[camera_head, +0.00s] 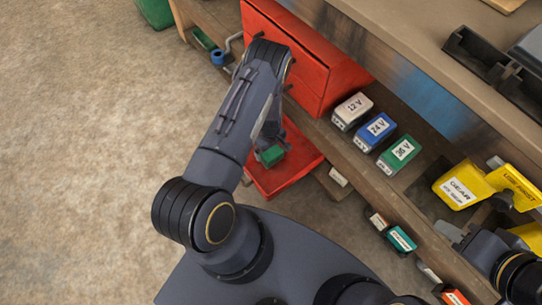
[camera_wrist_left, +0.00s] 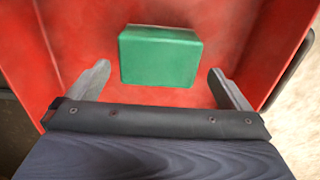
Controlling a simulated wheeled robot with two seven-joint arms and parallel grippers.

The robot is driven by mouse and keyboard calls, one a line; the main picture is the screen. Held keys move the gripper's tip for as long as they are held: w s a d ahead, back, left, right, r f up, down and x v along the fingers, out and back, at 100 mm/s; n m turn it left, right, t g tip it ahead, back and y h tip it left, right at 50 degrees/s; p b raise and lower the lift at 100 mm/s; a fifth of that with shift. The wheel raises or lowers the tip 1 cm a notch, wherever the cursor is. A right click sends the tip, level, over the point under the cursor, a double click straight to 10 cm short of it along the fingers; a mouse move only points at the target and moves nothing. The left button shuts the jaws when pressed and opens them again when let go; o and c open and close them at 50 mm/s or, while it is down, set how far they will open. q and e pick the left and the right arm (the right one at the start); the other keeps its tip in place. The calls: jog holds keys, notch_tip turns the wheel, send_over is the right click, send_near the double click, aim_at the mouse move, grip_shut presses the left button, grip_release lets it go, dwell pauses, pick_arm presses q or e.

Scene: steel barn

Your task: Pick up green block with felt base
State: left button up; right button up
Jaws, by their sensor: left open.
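A green block (camera_head: 271,156) lies in the open red drawer (camera_head: 290,176), partly covered by my left arm in the head view. In the left wrist view the green block (camera_wrist_left: 160,57) rests on the red drawer floor (camera_wrist_left: 225,32), with a thin pale strip along its far edge. My left gripper (camera_wrist_left: 158,78) is open, its two grey fingers on either side of the block's near part with gaps; nothing is between them in contact. My right gripper (camera_head: 468,240) shows at the right edge, near yellow bins; its fingers are unclear.
A red cabinet (camera_head: 305,62) stands behind the drawer. Battery boxes marked 12 V (camera_head: 352,111), 24 V (camera_head: 374,131) and 36 V (camera_head: 400,155) stand on the wooden shelf. A yellow bin (camera_head: 459,186) is at right. The drawer's side walls flank my left gripper. Floor at left is clear.

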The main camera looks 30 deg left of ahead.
aim_at(271, 152)
pick_arm(q)
jog(key=f, duration=0.1)
jog(key=f+b, duration=0.1)
jog(key=f, duration=0.1)
jog(key=f+b, duration=0.1)
jog(key=f, duration=0.1)
jog(key=shift+d+f, duration=0.2)
jog(key=shift+d, duration=0.05)
jog(key=c, duration=1)
jog(key=shift+o, duration=0.2)
jog(key=shift+r, duration=0.1)
